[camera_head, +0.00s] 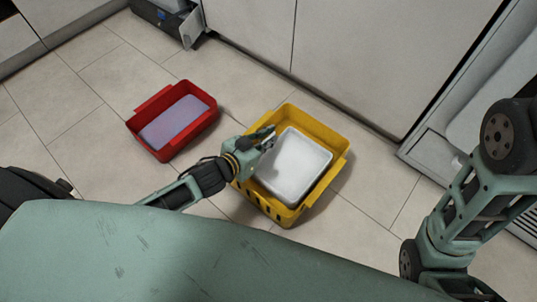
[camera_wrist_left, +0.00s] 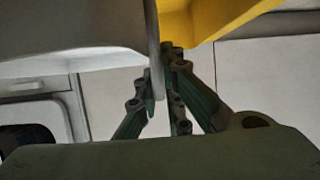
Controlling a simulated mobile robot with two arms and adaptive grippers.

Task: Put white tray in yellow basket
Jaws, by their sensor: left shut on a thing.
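The white tray (camera_head: 297,166) is within the outline of the yellow basket (camera_head: 332,134) in the head view, slightly turned. I cannot tell whether it rests on the basket's bottom or is held above it. My left gripper (camera_head: 267,138) is shut on the tray's left edge and reaches over the basket's left side. In the left wrist view, the tray (camera_wrist_left: 75,28) shows grey-white, with its edge between the fingers (camera_wrist_left: 164,75), and the yellow basket (camera_wrist_left: 210,17) is at the top. My right gripper is not in view; only my right arm shows.
A red basket (camera_head: 205,125) with a lilac tray (camera_head: 175,122) inside stands on the tiled floor to the left. White cabinet fronts (camera_head: 345,50) are behind. Bare floor lies between the two baskets.

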